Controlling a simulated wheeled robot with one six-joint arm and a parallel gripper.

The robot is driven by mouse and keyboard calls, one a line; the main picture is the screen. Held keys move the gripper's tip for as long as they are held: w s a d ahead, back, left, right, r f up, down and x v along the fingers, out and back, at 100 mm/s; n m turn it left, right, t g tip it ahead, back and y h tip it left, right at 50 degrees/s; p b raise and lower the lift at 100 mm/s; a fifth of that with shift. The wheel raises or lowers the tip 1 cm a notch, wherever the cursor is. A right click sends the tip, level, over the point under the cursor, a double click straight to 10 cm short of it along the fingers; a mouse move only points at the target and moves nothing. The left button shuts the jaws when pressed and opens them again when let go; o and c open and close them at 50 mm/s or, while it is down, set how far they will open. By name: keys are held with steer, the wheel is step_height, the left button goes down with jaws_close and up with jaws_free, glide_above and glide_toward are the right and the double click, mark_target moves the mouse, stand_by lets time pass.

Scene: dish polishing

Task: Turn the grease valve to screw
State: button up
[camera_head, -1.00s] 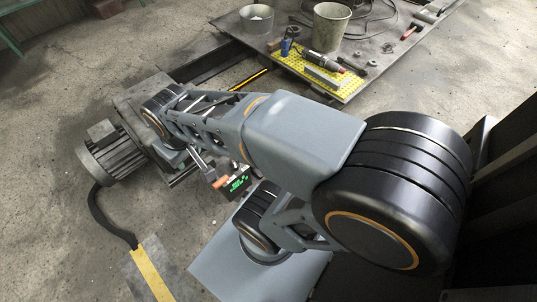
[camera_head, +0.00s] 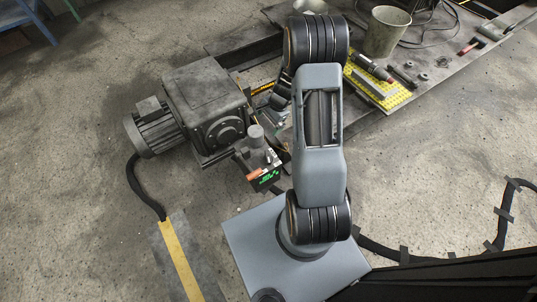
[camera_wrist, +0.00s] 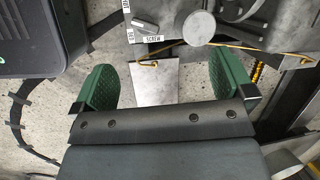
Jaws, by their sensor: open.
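In the wrist view, the green-padded fingers of my gripper (camera_wrist: 165,86) are wide apart with nothing between them touching the pads. Beyond them is a grey metal panel (camera_wrist: 230,30) with a round grey knob (camera_wrist: 199,28) and a white label reading SCREW (camera_wrist: 146,33). Other small labels sit to its left. The motor and gearbox (camera_head: 205,92) stand left of the arm.
A low bench at upper right holds a bucket (camera_head: 386,31), a yellow mat (camera_head: 390,101) and tools. A black hose (camera_head: 143,190) lies on the floor. Floor at left is open.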

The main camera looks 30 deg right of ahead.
mark_target(268, 156)
steer(key=s+d+f+m, duration=0.1)
steer(key=d+f+m, duration=0.15)
steer(key=f, duration=0.45)
steer(key=s+d+f+m, duration=0.1)
steer(key=d+f+m, duration=0.1)
steer(key=f+m, duration=0.3)
steer(key=shift+n+y, duration=0.3)
steer(key=shift+n, duration=0.35)
steer(key=b+x, duration=0.3)
steer(key=x, duration=1.2)
steer(key=shift+d+b, duration=0.1)
steer(key=shift+b, duration=0.3)
steer(key=shift+c, duration=0.3)
